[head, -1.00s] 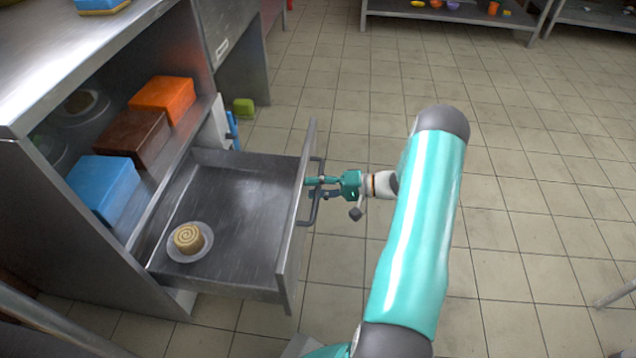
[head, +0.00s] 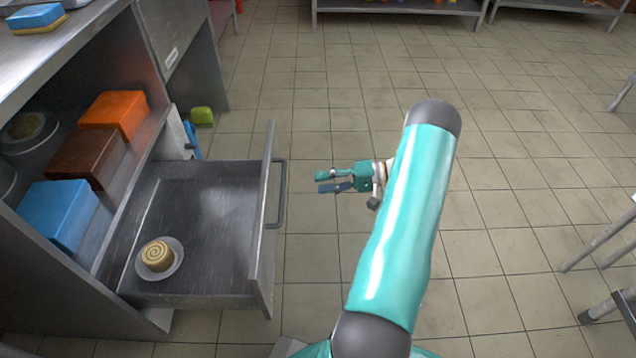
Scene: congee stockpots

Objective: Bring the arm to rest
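My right gripper (head: 326,181) is at the middle of the head view, to the right of an open drawer (head: 225,285). Its two fingers are apart with nothing between them. A clear gap of floor lies between the fingertips and the drawer's handle (head: 279,193). My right arm (head: 408,215) comes up from the bottom of the picture. A swirled roll (head: 157,256) sits on a small plate (head: 176,268) inside the drawer. My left gripper does not show.
Blue (head: 58,212), brown (head: 86,158) and orange (head: 115,113) boxes stand on the shelf left of the drawer. A green block (head: 202,115) lies on the floor behind it. A metal rack (head: 400,8) stands far back. Metal legs (head: 598,240) are at right. The tiled floor between is clear.

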